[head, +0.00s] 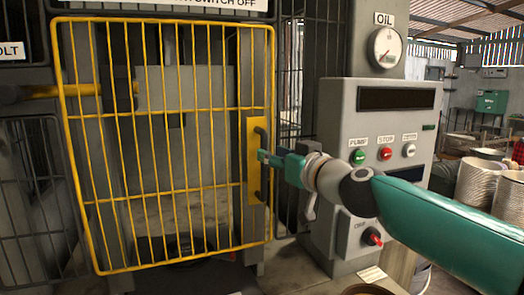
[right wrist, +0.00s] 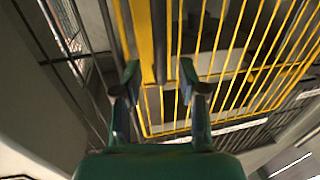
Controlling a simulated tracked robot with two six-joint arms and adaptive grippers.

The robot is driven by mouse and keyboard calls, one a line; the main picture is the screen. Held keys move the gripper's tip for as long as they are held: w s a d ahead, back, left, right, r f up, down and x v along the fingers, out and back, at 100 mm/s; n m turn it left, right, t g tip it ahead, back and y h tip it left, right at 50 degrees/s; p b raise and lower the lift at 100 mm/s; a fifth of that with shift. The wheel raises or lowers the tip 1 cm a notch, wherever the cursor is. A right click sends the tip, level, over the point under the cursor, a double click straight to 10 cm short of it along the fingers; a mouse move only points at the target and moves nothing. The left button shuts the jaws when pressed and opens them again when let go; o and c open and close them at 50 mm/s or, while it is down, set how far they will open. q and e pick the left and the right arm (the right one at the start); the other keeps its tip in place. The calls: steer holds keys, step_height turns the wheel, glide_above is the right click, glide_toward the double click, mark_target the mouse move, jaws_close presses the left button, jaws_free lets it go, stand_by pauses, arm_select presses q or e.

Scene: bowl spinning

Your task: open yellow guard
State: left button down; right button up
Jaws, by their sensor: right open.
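The yellow guard (head: 160,140) is a barred gate in the middle left of the head view and looks closed across the machine. A yellow plate (head: 252,160) with a dark handle (head: 260,165) is on its right edge. My right gripper (head: 264,157) is at this handle, with its arm coming in from the right. In the right wrist view the guard's bars (right wrist: 235,60) fill the upper right. There the right gripper's two fingers (right wrist: 165,90) are apart, with the yellow upright and dark handle ahead between them. Contact cannot be told. My left gripper is not in view.
A grey control panel (head: 343,120) with buttons and a red knob (head: 372,237) stands close to the right of the guard, below an oil gauge (head: 385,48). Dark mesh panels (head: 35,170) stand left of the guard. Stacked bowls (head: 480,182) are at the far right.

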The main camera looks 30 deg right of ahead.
steer(key=shift+w, duration=2.3)
jaws_close()
